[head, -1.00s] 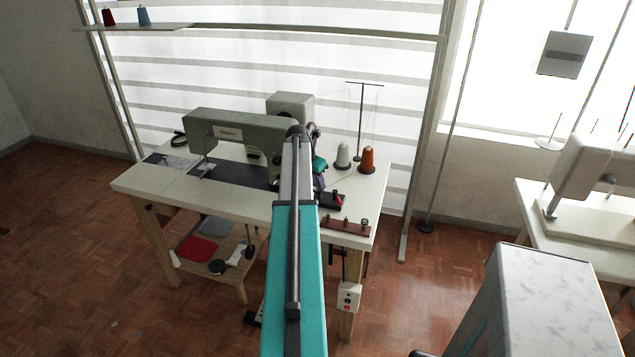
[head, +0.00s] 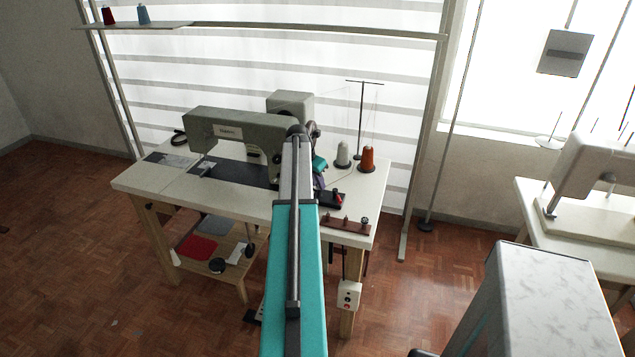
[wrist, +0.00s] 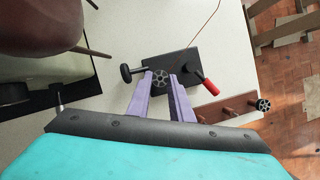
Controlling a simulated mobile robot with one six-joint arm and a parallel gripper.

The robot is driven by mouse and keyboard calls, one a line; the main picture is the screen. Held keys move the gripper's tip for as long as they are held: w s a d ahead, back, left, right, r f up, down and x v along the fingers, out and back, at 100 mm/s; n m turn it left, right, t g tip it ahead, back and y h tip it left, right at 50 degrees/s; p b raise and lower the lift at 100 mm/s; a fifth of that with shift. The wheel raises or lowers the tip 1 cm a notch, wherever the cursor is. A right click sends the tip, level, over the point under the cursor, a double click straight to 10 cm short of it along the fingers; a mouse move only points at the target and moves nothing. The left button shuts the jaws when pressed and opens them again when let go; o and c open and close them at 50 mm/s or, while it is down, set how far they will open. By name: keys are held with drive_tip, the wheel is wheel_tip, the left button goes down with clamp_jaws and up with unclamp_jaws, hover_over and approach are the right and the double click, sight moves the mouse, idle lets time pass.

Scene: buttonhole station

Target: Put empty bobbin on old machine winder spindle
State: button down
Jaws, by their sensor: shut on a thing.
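My gripper (wrist: 160,78) has purple fingers and is shut on a dark spoked bobbin (wrist: 160,74) in the wrist view. The bobbin appears over the left part of the black winder base (wrist: 182,64). The winder has a black knob (wrist: 127,73) at its left and a red-handled lever (wrist: 210,86) at its right. The spindle is not visible, so I cannot tell whether the bobbin is on it or above it. In the head view the winder (head: 333,199) shows at the table's right, while my arm hides the bobbin and most of the gripper.
A brown peg rack (wrist: 227,108) lies right of the winder, with another spoked bobbin (wrist: 263,104) at its right end. The old sewing machine (head: 240,130) stands to the left. White (head: 342,155) and orange (head: 367,159) thread cones stand behind the winder.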

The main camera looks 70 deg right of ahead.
drive_tip(key=shift+f, duration=0.3)
drive_tip(key=c, duration=1.5)
unclamp_jaws()
drive_tip(key=shift+a+r, duration=0.1)
drive_tip(key=shift+r, duration=0.1)
drive_tip(key=shift+b+v, duration=1.35)
drive_tip(key=shift+v, duration=5.4)
